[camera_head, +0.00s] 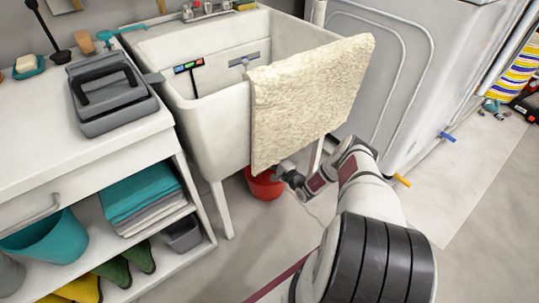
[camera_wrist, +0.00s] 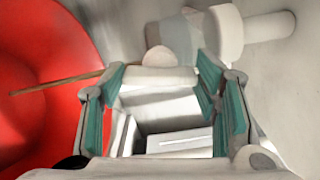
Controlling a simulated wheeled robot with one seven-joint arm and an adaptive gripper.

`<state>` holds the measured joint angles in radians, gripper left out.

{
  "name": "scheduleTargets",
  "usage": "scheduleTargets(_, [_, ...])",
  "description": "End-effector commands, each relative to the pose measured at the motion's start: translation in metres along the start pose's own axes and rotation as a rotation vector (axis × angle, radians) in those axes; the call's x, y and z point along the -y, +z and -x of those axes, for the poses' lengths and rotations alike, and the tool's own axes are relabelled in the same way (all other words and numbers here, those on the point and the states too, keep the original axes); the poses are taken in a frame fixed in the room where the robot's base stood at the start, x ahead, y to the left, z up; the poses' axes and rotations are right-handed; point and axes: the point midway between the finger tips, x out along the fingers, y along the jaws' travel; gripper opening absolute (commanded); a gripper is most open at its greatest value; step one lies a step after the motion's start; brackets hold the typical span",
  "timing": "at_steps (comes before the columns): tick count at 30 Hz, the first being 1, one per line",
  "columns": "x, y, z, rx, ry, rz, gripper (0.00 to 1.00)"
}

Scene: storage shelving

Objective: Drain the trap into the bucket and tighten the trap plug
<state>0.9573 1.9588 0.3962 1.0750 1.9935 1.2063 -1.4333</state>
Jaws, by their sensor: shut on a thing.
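The red bucket (camera_head: 265,187) stands on the floor under the sink, partly hidden by the hanging towel. In the wrist view the bucket (camera_wrist: 40,50) fills the left side, and a thin brown line crosses it toward my left finger. My gripper (camera_head: 287,172) is under the sink beside the bucket; its fingers are too small there to read. In the wrist view my gripper (camera_wrist: 160,75) has teal-padded fingers around a pale rounded piece, apparently the trap plug (camera_wrist: 158,59). Grey-white trap pipework (camera_wrist: 228,32) lies just beyond and right. I cannot tell how far the plug is turned.
The white utility sink (camera_head: 200,130) stands over the bucket, with a cream towel (camera_head: 305,95) hanging over its front edge. A shelf unit (camera_head: 150,150) is left. A white appliance (camera_head: 400,60) is right. The floor at lower right is clear.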

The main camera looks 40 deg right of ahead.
Motion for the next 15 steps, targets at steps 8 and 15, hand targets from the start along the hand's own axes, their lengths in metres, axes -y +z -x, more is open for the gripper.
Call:
scheduleTargets(8, [-0.0014,-0.0001,0.001,0.0,0.002,0.041,0.29])
scheduleTargets(15, [-0.0016,-0.0002,0.0011,0.0,0.003,0.043,0.29])
